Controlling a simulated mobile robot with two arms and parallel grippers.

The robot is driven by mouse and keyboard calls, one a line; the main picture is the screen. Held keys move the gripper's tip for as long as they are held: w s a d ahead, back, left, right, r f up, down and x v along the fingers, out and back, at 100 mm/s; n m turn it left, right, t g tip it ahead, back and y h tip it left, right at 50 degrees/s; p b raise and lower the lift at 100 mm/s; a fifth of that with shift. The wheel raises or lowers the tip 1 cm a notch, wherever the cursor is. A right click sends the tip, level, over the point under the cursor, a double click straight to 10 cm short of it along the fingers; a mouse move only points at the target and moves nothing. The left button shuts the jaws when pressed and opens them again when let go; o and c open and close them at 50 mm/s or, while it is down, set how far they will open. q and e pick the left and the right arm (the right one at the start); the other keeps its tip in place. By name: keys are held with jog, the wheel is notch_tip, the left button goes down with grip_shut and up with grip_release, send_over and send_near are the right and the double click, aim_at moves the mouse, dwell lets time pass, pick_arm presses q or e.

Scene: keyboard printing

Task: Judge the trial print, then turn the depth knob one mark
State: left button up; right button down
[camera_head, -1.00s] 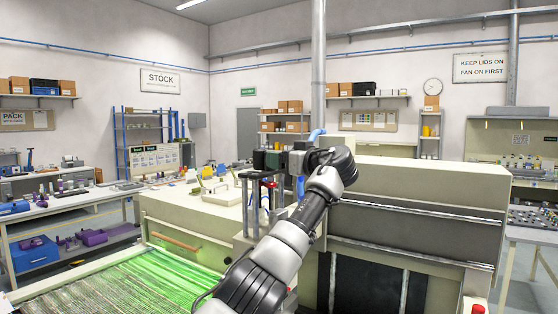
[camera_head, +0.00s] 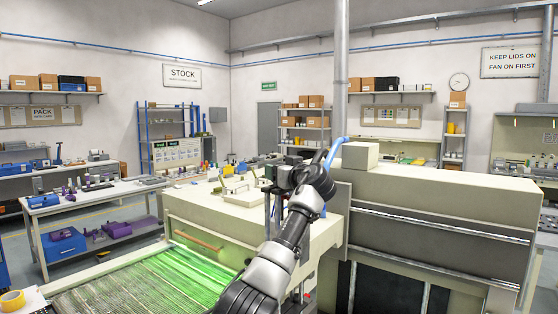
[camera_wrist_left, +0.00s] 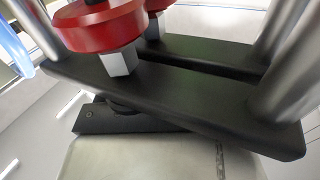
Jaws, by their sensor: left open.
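My left arm reaches up from the bottom middle of the head view. Its dark gripper (camera_head: 287,178) is at a small fixture on the cream machine (camera_head: 185,205); its fingertips are hard to make out there. The left wrist view shows two red round knobs (camera_wrist_left: 98,25), the rear one partly hidden, above black plates (camera_wrist_left: 170,85) between metal posts (camera_wrist_left: 290,70). No finger can be made out touching a knob. Which knob sets depth, and any marks, cannot be read. I cannot make out a trial print. My right gripper is not in view.
A green-lit ribbed bed (camera_head: 150,285) lies at the front left. A large cream housing (camera_head: 440,200) stands close on the right. A yellow tape roll (camera_head: 12,300) is at the lower left. A side table (camera_head: 90,200) holds purple and blue parts.

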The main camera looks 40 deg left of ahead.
pick_arm(q)
jog(key=shift+w+a, duration=0.25)
jog(key=shift+a, duration=0.45)
jog(key=c, duration=0.9)
jog(key=shift+s+n+g+y, duration=0.2)
jog(key=shift+n+g+y, duration=0.3)
jog(key=shift+n+g, duration=1.4)
jog(key=shift+m+g, duration=0.3)
jog(key=shift+g, duration=0.2)
jog(key=o, duration=0.7)
jog(key=shift+o, duration=1)
